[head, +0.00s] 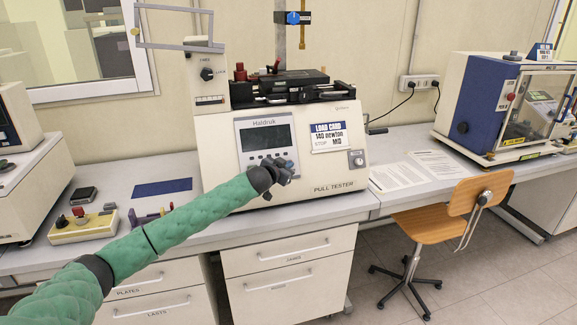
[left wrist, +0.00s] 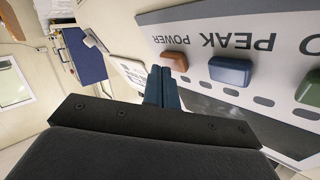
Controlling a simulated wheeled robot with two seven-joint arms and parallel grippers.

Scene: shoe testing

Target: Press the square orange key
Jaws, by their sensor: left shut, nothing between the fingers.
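The pull tester (head: 215,155) stands on the bench in the head view, with a grey panel that holds a dark screen (head: 266,138) and a row of keys. In the left wrist view the orange key (left wrist: 175,61) sits on this panel by the upside-down word POWER. A blue key (left wrist: 231,71) is beside it by PEAK, then part of a green key (left wrist: 309,88). My left gripper (head: 286,172) is at the panel's lower edge and hides keys in the head view. Its shut, empty fingers (left wrist: 162,85) end close to the orange key; contact cannot be told.
A load card (head: 328,137) is on the tester's front, with a knob (head: 357,158) right of it. A small keyed box (head: 83,226) and a blue mat (head: 162,187) lie left on the bench. Papers (head: 418,170) lie right. A chair (head: 440,220) stands in front.

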